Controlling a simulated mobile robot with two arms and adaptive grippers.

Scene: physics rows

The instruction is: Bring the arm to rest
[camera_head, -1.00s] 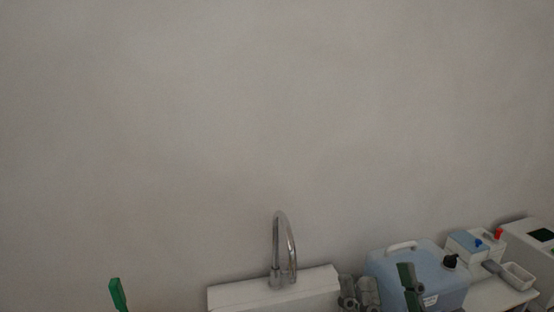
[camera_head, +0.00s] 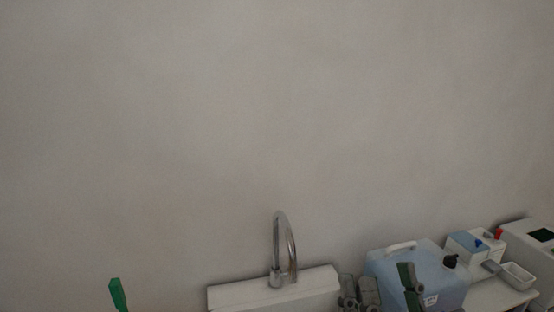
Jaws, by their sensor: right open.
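My right gripper (camera_head: 385,287) is at the bottom edge, right of centre. Its grey and dark green finger parts stand upright and apart, with nothing seen between them but the canister behind. It is open, and its lower part is cut off by the frame. A slanted green piece (camera_head: 118,294) at the bottom left looks like a fingertip of my left gripper. The rest of that gripper is out of frame, so I cannot tell its state.
A white sink block (camera_head: 230,296) with a chrome tap (camera_head: 277,250) stands against the bare wall.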

